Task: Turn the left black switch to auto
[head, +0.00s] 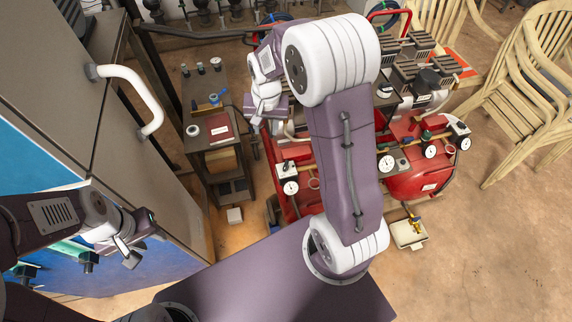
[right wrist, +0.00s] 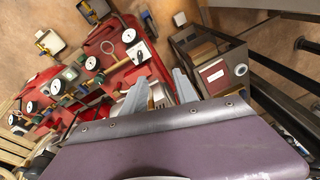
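The red compressor on the left (head: 300,192) stands behind my right arm and is partly hidden by it. At its left end is a small white switch box (head: 287,167) above a round gauge; a black switch on it is too small to make out. A white box also shows in the right wrist view (right wrist: 142,52). My right gripper (right wrist: 160,78) has its two fingers apart with nothing between them, above the compressor's end. My left gripper (head: 128,250) hangs by the grey cabinet at lower left, far from the compressors; its opening is unclear.
A second red compressor (head: 420,180) with gauges stands to the right. A dark shelf cart (head: 215,130) with small items is left of the compressors. A grey cabinet (head: 125,135) with a white handle fills the left. Wooden chairs (head: 525,90) stand at right. Floor at lower right is clear.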

